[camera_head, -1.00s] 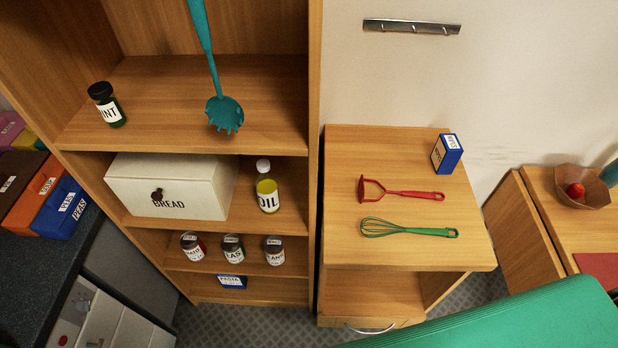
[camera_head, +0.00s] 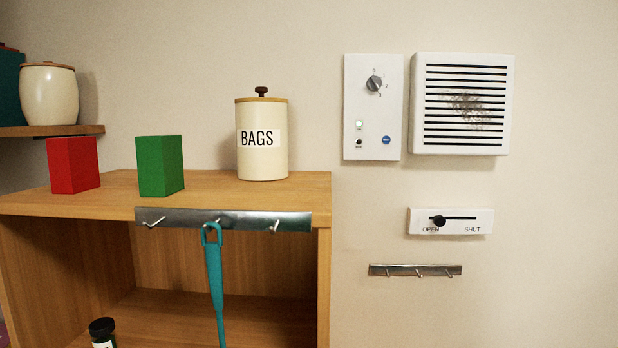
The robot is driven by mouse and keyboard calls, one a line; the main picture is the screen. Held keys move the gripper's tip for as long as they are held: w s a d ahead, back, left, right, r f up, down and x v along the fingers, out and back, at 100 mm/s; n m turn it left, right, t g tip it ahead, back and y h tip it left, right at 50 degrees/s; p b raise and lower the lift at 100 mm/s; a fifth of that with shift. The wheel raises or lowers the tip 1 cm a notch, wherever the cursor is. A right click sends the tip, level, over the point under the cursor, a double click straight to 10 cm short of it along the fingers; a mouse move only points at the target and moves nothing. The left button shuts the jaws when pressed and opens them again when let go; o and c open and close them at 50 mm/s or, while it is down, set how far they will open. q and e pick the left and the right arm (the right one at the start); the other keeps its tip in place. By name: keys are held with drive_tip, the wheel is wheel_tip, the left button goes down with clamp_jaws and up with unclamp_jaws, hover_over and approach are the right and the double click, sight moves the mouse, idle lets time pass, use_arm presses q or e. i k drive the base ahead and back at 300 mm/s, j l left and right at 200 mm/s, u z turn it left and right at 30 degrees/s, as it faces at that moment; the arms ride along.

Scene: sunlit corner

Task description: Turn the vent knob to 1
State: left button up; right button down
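The vent knob (camera_head: 374,83) is a small grey dial on a white wall panel (camera_head: 353,110). Small numbers sit around its top and right side; 2 and 3 are readable, and the rest are too small to read surely. I cannot tell which number the knob points to. The vent grille (camera_head: 463,104), with a dark smudge, is right of the panel. Neither gripper is in view.
Below the grille is a slider (camera_head: 439,221) marked OPEN and SHUT, at the OPEN end. A hook rail (camera_head: 415,270) is beneath it. On the cabinet top (camera_head: 215,188) stand a BAGS jar (camera_head: 262,155), a green box (camera_head: 160,165) and a red box (camera_head: 73,164).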

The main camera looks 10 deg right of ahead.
sight(373, 83)
drive_tip(key=k+l+z, duration=0.1)
drive_tip(key=l+z, duration=0.7)
drive_tip(key=z, duration=0.15)
drive_tip(key=l+z, duration=0.5)
drive_tip(key=i+j, duration=0.05)
drive_tip(key=j, duration=0.05)
